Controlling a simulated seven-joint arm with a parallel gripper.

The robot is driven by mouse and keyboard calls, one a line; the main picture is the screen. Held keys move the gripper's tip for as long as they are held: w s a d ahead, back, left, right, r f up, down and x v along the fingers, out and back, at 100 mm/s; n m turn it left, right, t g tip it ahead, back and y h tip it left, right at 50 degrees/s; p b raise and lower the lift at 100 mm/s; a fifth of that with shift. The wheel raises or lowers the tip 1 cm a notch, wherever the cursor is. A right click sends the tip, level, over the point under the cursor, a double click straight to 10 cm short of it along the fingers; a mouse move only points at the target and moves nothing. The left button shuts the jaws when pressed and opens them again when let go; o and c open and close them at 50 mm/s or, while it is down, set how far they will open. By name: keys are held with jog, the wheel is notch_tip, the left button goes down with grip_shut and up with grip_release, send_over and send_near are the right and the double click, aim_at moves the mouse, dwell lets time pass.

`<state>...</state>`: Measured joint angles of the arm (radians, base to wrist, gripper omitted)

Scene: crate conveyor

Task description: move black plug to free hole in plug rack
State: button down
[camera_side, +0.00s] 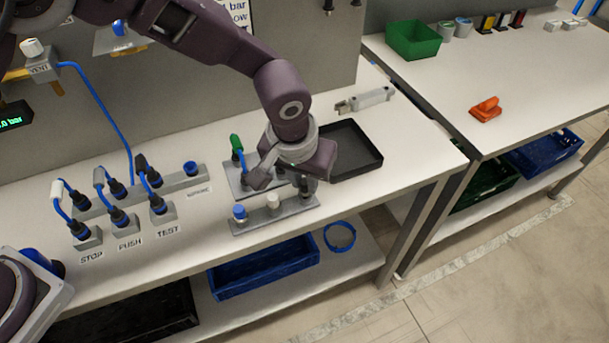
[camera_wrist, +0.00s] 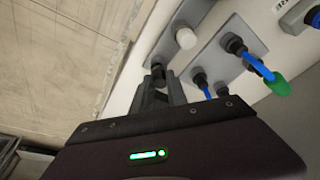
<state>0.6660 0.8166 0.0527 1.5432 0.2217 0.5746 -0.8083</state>
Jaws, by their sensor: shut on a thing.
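The black plug (camera_wrist: 158,71) is between the fingers of my gripper (camera_wrist: 163,88) in the wrist view. In the side view my gripper (camera_side: 306,182) is low over the right end of the plug rack (camera_side: 254,223), with the black plug (camera_side: 307,190) upright there. I cannot tell whether the plug is seated in the right hole or just above it. The white plug also shows in the wrist view (camera_wrist: 186,38). My gripper hides part of the rack's right end.
A black tray (camera_side: 352,150) lies to the right. Cabled plugs stand in blocks labelled STOP, PUSH and TEST at left. The table's front edge is close.

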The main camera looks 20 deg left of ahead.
jog(key=shift+f, duration=0.4)
dwell(0.5)
jog(key=c, duration=1.2)
grip_release()
jog(key=shift+c, duration=0.2)
jog(key=shift+o, duration=0.5)
jog(key=o, duration=0.5)
jog(key=shift+r, duration=3.05)
